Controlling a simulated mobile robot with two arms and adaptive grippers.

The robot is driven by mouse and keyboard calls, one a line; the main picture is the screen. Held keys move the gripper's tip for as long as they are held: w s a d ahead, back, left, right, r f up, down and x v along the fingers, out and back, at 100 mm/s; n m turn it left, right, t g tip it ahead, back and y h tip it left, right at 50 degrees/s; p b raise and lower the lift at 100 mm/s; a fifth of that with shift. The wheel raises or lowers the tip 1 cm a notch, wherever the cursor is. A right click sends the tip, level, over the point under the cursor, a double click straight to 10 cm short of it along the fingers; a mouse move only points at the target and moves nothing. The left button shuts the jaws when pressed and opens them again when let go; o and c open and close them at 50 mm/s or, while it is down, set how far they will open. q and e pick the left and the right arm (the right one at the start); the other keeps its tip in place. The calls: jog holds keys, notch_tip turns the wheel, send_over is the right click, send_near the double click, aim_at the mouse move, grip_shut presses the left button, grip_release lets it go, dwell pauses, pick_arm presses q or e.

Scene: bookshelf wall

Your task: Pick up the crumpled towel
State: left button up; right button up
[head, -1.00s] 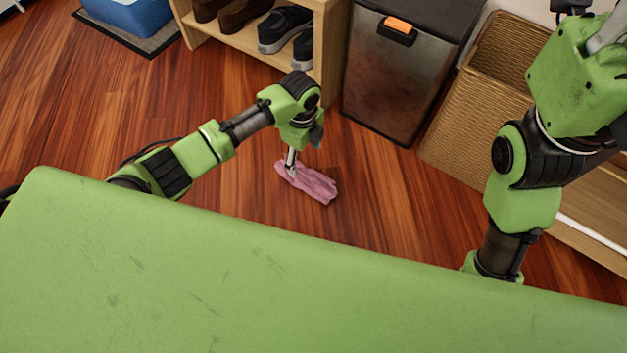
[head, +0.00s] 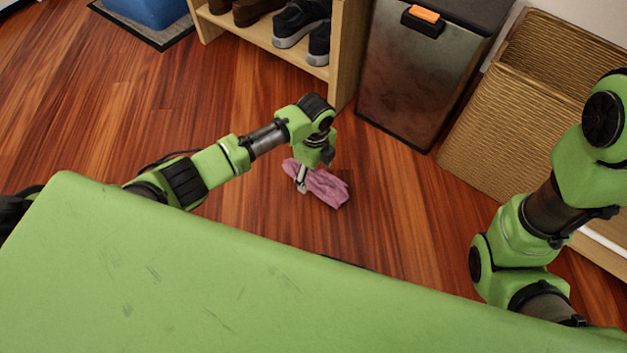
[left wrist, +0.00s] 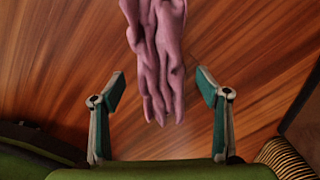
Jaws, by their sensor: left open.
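The crumpled pink towel (head: 325,188) lies on the wooden floor in front of my body. My left gripper (head: 302,182) is just above it, at its left part in the head view. In the left wrist view the towel (left wrist: 158,55) runs down from the top edge, and its lower end lies in the gap between the two fingertips. The left gripper (left wrist: 160,90) is open, with one finger on each side of the towel's end. Whether the fingers touch the cloth or floor is unclear. My right arm shows at the right, but its gripper is out of view.
A shoe shelf (head: 262,38) with several shoes stands behind the towel. A metal bin (head: 420,75) with an orange latch and a wicker basket (head: 505,120) stand to the right. A blue box (head: 146,10) sits on a mat at the top left. Bare floor surrounds the towel.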

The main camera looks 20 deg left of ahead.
aim_at(314, 180)
pick_arm(q)
notch_tip(314, 180, down, 4)
jog(key=shift+r+b, duration=0.2)
jog(key=shift+b, duration=1)
jog(key=shift+f+p, duration=0.2)
jog(key=shift+p, duration=0.1)
jog(key=c, duration=1.2)
